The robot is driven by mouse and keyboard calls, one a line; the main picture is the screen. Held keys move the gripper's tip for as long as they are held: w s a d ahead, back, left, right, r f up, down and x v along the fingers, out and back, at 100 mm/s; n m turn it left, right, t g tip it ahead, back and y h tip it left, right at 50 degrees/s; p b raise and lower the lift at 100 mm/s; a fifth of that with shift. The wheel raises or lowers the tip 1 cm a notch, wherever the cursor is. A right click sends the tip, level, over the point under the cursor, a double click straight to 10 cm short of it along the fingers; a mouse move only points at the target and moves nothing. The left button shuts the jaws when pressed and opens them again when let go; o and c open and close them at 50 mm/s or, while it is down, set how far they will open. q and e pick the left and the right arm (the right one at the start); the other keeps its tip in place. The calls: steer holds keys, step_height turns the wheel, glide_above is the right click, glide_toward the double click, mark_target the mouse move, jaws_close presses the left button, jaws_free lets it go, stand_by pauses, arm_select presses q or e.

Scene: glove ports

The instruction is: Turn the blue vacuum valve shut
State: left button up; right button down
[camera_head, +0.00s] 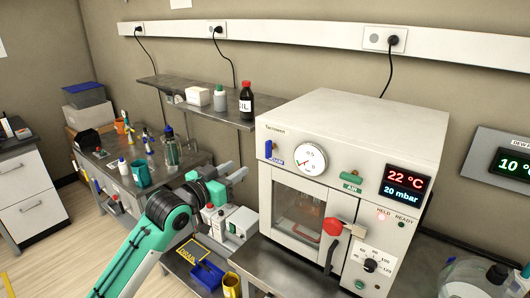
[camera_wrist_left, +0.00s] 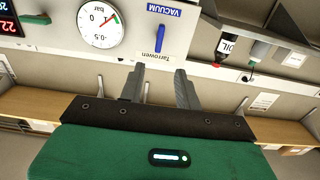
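The blue vacuum valve (camera_head: 268,149) is a bar handle at the upper left of the white oven's (camera_head: 352,128) front, and it stands upright. In the left wrist view, which is upside down, the valve handle (camera_wrist_left: 159,37) shows beside the "VACUUM" label, ahead of my fingers. My left gripper (camera_head: 240,174) is below and left of the valve. In the left wrist view the gripper (camera_wrist_left: 158,84) has its fingers apart with nothing between them, and a gap to the valve. My right gripper is not in view.
A round gauge (camera_head: 310,159) is right of the valve, with a green air valve (camera_head: 351,177) further right. The oven door has a red-tipped handle (camera_head: 333,227). A shelf (camera_head: 193,100) with bottles is on the wall. A yellow mug (camera_head: 231,285) stands below.

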mark_target(267, 149)
arm_select(q)
steer(key=p+x, duration=0.5)
steer(key=x, duration=0.8)
steer(key=shift+w+d+r, duration=0.1)
steer(key=shift+w+d, duration=0.2)
jaws_close()
